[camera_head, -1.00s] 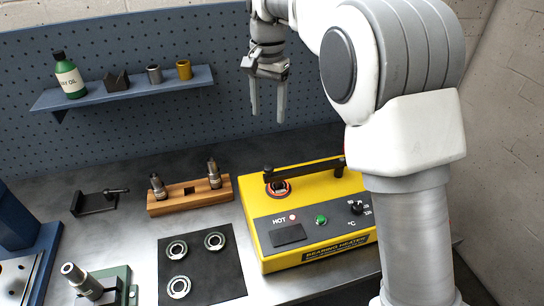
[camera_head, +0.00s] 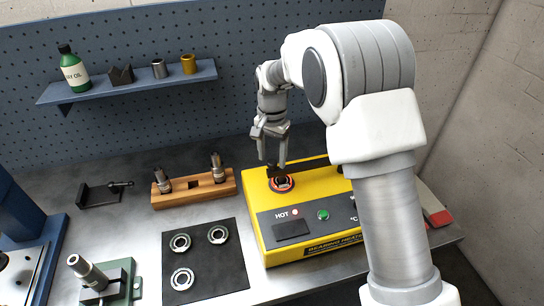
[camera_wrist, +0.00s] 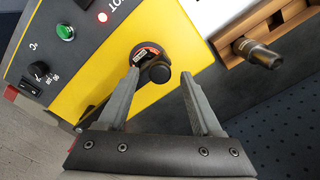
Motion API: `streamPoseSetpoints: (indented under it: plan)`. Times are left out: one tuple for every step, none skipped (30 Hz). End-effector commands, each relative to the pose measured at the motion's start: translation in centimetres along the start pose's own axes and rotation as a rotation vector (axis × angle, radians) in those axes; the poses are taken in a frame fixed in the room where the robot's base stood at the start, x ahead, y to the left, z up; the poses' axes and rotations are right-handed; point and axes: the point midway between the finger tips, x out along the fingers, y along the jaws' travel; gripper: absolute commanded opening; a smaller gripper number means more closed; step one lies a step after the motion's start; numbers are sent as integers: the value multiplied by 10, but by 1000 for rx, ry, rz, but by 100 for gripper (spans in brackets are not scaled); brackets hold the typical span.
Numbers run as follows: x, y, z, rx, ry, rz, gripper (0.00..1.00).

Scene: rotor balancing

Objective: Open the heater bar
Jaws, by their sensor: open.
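The yellow bearing heater (camera_head: 257,204) stands on the bench, with a lit red lamp beside "HOT" and a green button. Its black heater bar (camera_head: 275,172) shows in part near my gripper; the rest is hidden behind my gripper and arm. In the wrist view the bar's round black knob (camera_wrist: 159,73) lies over a dark ring with an orange-red mark (camera_wrist: 147,54). My gripper (camera_head: 273,163) is open, pointing down just above the knob end. In the wrist view its fingertips (camera_wrist: 160,76) appear on either side of the knob; contact cannot be told.
A wooden block (camera_head: 220,190) with two metal tools stands left of the heater. A black mat (camera_head: 212,264) with three bearings lies in front of it. A green fixture (camera_head: 118,280) sits at the front left. The shelf (camera_head: 135,86) with an oil bottle hangs behind.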

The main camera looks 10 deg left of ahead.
Motion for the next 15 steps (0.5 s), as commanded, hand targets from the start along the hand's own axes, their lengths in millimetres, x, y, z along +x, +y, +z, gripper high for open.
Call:
streamPoseSetpoints:
  plan:
    - [4,0,0,0,-1,0,66]
    - [6,0,0,0,0,0,66]
    - [7,0,0,0,0,-1,66]
    - [8,0,0,0,0,-1,66]
    - [9,0,0,0,0,-1,66]
    - [9,0,0,0,0,-1,66]
    - [9,0,0,0,0,-1,66]
    - [10,0,0,0,0,-1,66]
    - [9,0,0,0,0,-1,66]
    - [9,0,0,0,0,-1,66]
    - [9,0,0,0,0,-1,66]
    - [9,0,0,0,0,-1,66]
    - [9,0,0,0,0,-1,61]
    - [9,0,0,0,0,-1,56]
    - [9,0,0,0,0,-1,48]
